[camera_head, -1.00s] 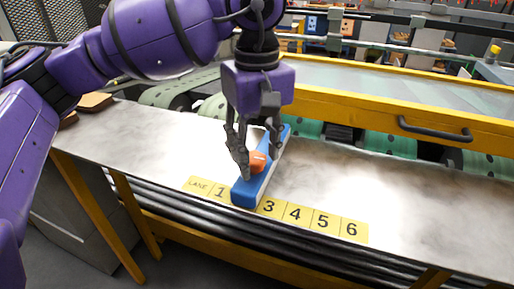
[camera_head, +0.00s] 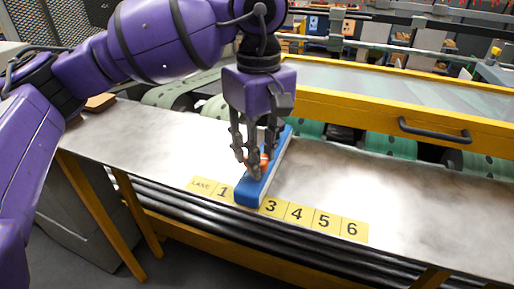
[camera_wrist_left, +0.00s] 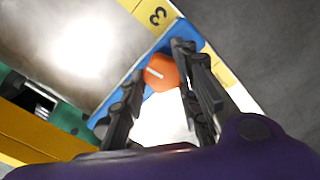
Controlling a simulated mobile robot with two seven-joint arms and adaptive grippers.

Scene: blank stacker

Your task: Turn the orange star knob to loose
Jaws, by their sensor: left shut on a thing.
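The orange star knob (camera_head: 264,161) sits on a long blue bar (camera_head: 248,193) that lies on the metal table, its near end covering the label strip between 1 and 3. My left gripper (camera_head: 257,165) points down from above, its fingers closed around the knob. In the left wrist view the knob (camera_wrist_left: 160,72) shows a short white line on its top and lies between the dark fingers (camera_wrist_left: 158,82). The fingers hide part of the knob in the head view. No loose or tight marking is readable. My right gripper is not in view.
A yellow lane strip (camera_head: 322,222) with numbers runs along the table's front edge. The metal table (camera_head: 400,195) is clear to the right. Behind it stand a yellow frame with a black handle (camera_head: 435,130) and green rollers (camera_head: 385,142).

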